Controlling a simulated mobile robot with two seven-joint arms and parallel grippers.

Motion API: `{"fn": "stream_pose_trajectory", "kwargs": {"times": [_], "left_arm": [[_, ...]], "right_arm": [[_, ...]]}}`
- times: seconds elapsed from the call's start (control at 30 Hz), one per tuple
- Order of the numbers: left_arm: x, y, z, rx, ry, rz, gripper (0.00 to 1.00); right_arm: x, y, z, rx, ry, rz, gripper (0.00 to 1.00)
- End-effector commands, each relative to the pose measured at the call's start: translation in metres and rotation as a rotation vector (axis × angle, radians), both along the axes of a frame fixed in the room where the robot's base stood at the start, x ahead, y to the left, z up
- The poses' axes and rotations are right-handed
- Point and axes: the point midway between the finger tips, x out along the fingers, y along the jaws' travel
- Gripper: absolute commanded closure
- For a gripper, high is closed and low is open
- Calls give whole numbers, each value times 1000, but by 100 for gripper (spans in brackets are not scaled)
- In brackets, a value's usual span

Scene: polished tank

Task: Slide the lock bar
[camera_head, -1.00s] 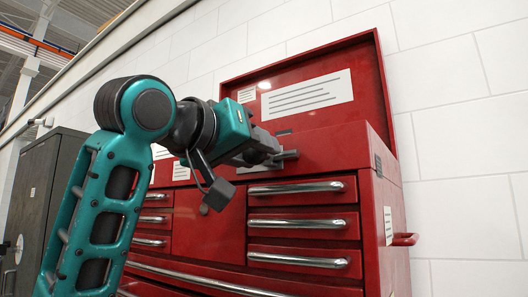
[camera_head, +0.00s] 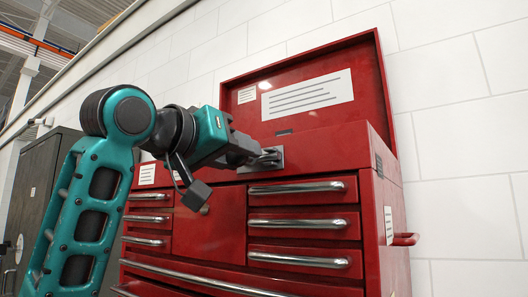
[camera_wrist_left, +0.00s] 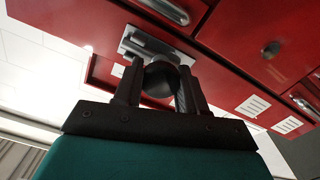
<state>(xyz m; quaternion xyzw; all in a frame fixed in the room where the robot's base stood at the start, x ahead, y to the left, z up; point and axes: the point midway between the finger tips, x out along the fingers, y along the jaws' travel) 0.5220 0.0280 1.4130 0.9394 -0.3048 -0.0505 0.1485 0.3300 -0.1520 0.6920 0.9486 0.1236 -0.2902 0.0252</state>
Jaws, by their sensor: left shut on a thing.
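The lock bar (camera_head: 270,156) is a grey metal piece on a small plate, high on the front of the red tool chest (camera_head: 335,142). My left gripper (camera_head: 262,158) reaches it from the left, with its fingertips at the plate. In the left wrist view the fingers (camera_wrist_left: 158,85) are shut on a dark round knob (camera_wrist_left: 160,78) in front of the grey plate (camera_wrist_left: 150,45). The fingers hide part of the bar. My right gripper is in no view.
The chest's lid (camera_head: 300,80) stands open. Drawers with chrome handles (camera_head: 297,188) lie below the lock. A side handle (camera_head: 405,239) sticks out at right. A dark cabinet (camera_head: 38,190) stands at left. The white wall (camera_head: 460,120) is behind.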

Motion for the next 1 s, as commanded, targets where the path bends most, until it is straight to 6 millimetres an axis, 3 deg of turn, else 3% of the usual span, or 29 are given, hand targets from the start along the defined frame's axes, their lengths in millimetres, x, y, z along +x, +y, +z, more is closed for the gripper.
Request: {"fn": "stream_pose_trajectory", "kwargs": {"times": [0.03, 0.07, 0.3, 0.63, 1.0], "left_arm": [[0, 4, 5, -8, -12, 1, 91], [0, 4, 5, -8, -13, 2, 58], [0, 3, 4, -5, -9, 0, 35], [-2, 5, 1, -3, -6, 0, 34], [-26, 22, 1, -3, -6, 0, 34]], "right_arm": [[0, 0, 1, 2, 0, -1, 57], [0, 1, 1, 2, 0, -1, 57], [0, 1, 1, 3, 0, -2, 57], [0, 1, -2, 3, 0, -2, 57], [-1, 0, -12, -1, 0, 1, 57]]}}
